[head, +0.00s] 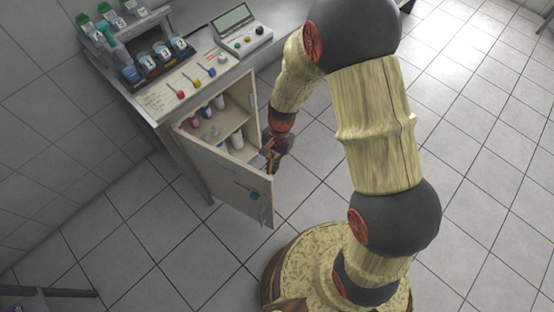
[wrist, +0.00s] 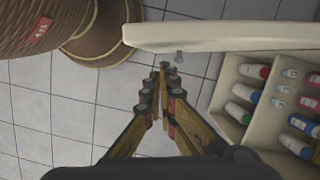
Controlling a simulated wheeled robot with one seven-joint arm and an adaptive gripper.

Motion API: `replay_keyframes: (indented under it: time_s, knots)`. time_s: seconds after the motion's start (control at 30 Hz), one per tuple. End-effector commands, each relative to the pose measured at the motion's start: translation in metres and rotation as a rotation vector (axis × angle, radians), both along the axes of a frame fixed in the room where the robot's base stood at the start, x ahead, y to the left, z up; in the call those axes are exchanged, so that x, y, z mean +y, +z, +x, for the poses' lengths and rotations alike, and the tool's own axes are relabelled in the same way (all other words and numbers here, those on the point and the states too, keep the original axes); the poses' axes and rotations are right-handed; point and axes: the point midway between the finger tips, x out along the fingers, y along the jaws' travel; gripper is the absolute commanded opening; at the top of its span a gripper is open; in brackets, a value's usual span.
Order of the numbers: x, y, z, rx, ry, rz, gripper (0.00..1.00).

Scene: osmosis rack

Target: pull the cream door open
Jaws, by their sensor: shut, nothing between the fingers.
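The cream door (head: 232,180) of the cabinet stands well open in the head view, swung out from the cabinet's front. In the wrist view its edge shows as a long cream bar (wrist: 220,36) across the top. My gripper (head: 272,160) is at the door's free end, on the inner side, near its upper edge. In the wrist view my gripper (wrist: 163,70) is shut with nothing between the fingertips, close to the door's edge. Whether the fingers touch the door I cannot tell.
Inside the cabinet, shelves (head: 232,122) hold several capped bottles, also seen in the wrist view (wrist: 245,92). The counter above carries a bottle rack (head: 160,62), coloured valves and a grey console (head: 240,35). Tiled floor (head: 130,245) is clear left of the door.

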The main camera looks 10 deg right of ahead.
Motion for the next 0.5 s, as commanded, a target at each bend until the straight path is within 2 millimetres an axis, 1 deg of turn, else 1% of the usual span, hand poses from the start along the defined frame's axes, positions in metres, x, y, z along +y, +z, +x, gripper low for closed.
replay_keyframes:
  time_s: [0.03, 0.17, 0.5]
  knots:
    - [0.0029, -0.0013, -0.0038, 0.000, 0.001, -0.001, 0.00]
    - [0.0071, -0.0002, -0.0085, 0.000, -0.001, 0.000, 0.00]
    - [0.0080, 0.0004, -0.0097, 0.000, -0.002, 0.000, 0.00]
